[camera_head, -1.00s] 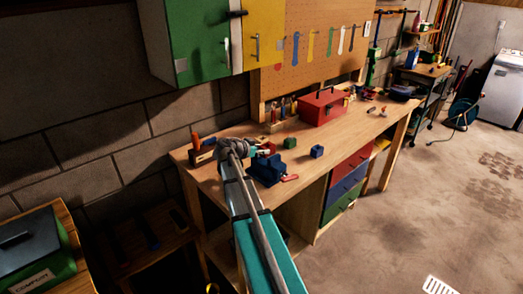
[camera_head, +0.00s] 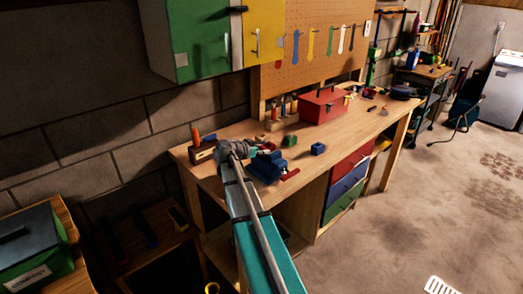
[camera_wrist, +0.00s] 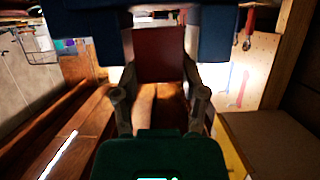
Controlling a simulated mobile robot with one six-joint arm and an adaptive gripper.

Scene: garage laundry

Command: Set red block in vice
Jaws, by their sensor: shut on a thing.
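The blue vice (camera_head: 268,167) with a red handle stands on the workbench near its front edge. In the wrist view the red block (camera_wrist: 160,52) is between the fingertips of my gripper (camera_wrist: 160,75), which is shut on it. Dark blue vice parts flank the block, one on the left (camera_wrist: 92,38) and one on the right (camera_wrist: 217,38). The block appears to be in the gap between them; whether it touches the vice or rests on its bottom cannot be told. In the head view my arm's end hides part of the vice, and the gripper is small beside it.
On the workbench (camera_head: 350,127), a green block (camera_head: 290,140) and a blue block (camera_head: 318,149) stand right of the vice. A red toolbox (camera_head: 322,105) is behind them. A wooden tool holder (camera_head: 203,152) stands at the left end. The bench's right half has some free room.

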